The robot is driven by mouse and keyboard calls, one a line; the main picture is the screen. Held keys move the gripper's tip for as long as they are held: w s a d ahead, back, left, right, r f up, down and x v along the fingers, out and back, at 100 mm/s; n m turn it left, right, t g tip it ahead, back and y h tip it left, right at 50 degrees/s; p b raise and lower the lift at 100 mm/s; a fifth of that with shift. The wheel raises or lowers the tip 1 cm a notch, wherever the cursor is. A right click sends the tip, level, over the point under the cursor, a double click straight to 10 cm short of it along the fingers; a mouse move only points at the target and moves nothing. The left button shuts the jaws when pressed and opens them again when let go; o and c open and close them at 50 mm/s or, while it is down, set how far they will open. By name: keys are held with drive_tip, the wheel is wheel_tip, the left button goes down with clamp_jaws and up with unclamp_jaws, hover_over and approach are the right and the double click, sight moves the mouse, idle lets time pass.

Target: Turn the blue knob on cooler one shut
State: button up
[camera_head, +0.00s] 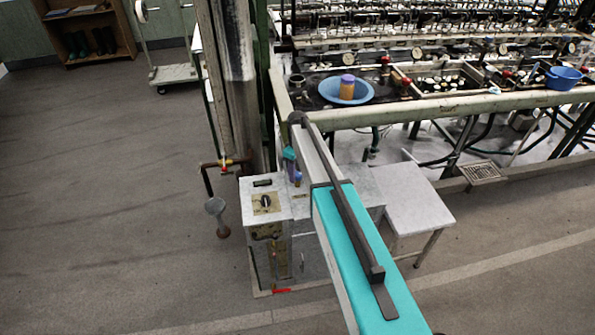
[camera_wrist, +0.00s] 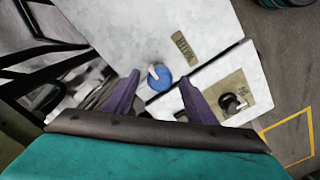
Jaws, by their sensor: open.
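The blue knob (camera_wrist: 158,84) with a pale pointer sits on the light grey top of the cooler (camera_wrist: 110,30) in the wrist view. A small tan label plate (camera_wrist: 185,47) lies beside it; its writing is too small to read. My gripper (camera_wrist: 159,76) is open, its two purple fingers on either side of the knob in the picture, with gaps to both. I cannot tell whether the fingertips reach down to its height. In the head view the cooler (camera_head: 249,219) stands below my arm, and my gripper (camera_head: 293,166) is close above its top, partly hidden by my arm.
A black rotary switch (camera_wrist: 232,103) is on the cooler's lower panel. Behind is the reeling bench with a blue basin (camera_head: 331,93). Floor at left is free.

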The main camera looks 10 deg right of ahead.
drive_tip(key=shift+f, duration=0.2)
drive_tip(key=shift+c, duration=0.2)
drive_tip(key=c, duration=1)
